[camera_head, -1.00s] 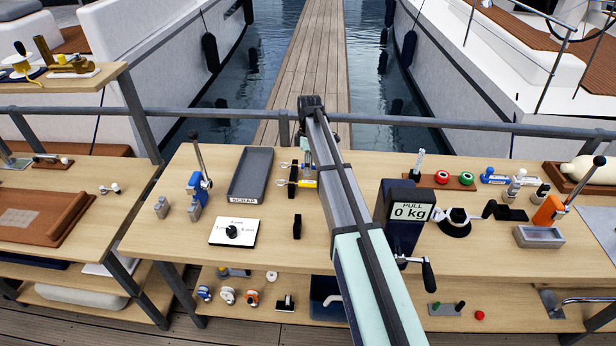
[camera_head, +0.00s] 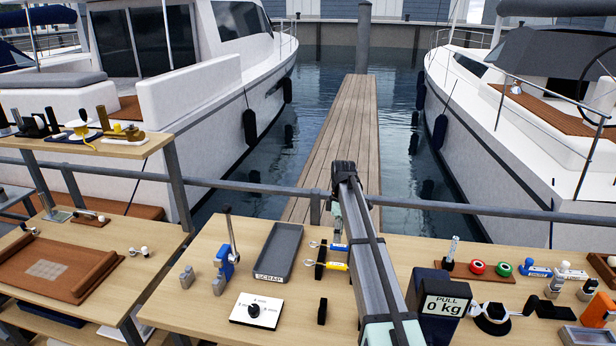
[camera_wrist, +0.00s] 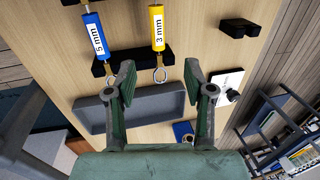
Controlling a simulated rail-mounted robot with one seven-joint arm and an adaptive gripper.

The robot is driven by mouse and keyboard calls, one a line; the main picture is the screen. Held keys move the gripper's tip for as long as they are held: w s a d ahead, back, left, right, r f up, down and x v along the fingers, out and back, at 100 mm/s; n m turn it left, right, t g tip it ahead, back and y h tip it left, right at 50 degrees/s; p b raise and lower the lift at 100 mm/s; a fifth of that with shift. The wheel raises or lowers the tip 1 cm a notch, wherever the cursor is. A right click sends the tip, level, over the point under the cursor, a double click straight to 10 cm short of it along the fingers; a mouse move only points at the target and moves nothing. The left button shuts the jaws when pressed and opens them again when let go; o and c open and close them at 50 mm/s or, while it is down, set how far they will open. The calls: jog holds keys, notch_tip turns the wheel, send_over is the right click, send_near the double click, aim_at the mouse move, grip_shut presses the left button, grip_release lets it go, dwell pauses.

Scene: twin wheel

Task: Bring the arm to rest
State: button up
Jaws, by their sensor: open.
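My gripper (camera_wrist: 161,78) is open and empty in the wrist view, its two fingers apart above the bench. Between and beyond the fingertips lies the ring end of the yellow 3 mm piece (camera_wrist: 157,22). The blue 5 mm piece (camera_wrist: 94,38) lies left of it, and both cross a black holder (camera_wrist: 112,68). I cannot tell whether a finger touches anything. In the head view my arm (camera_head: 365,235) reaches out over the bench, and the gripper is mostly hidden behind it. The yellow piece (camera_head: 335,267) and blue piece (camera_head: 339,247) show just left of the arm.
A grey scrap tray (camera_head: 281,249) stands left of the holder, with a white dial card (camera_head: 257,310) in front. A blue lever tool (camera_head: 226,262) stands farther left. The pull gauge (camera_head: 446,304) is close right of my arm. A rail (camera_head: 270,189) runs behind the bench.

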jog(key=s+a+f+m+g+y+p, duration=0.1)
jog(key=s+a+f+m, duration=0.4)
jog(key=s, duration=0.8)
jog(key=s+a+f+m+g+y, duration=0.15)
jog(key=s+a+m, duration=0.35)
jog(key=s, duration=0.8)
jog(key=s+a+f+m+g+y+p, duration=0.15)
jog(key=s+a+f+m, duration=0.45)
jog(key=s, duration=0.7)
jog(key=s+d+f+h+b, duration=0.1)
jog(key=s+d+f+b, duration=0.2)
jog(key=s+f, duration=0.5)
jog(key=s+d+f+n+h+b, duration=0.1)
jog(key=s+d+f, duration=0.5)
jog(key=f, duration=1)
jog(key=s+d+f+h+b, duration=0.2)
jog(key=s+d+f+b, duration=0.3)
jog(key=s+f, duration=0.4)
notch_tip(320, 180, down, 3)
jog(key=shift+s+f+g+h, duration=0.1)
jog(key=shift+s+g+h, duration=0.2)
jog(key=shift+g, duration=0.1)
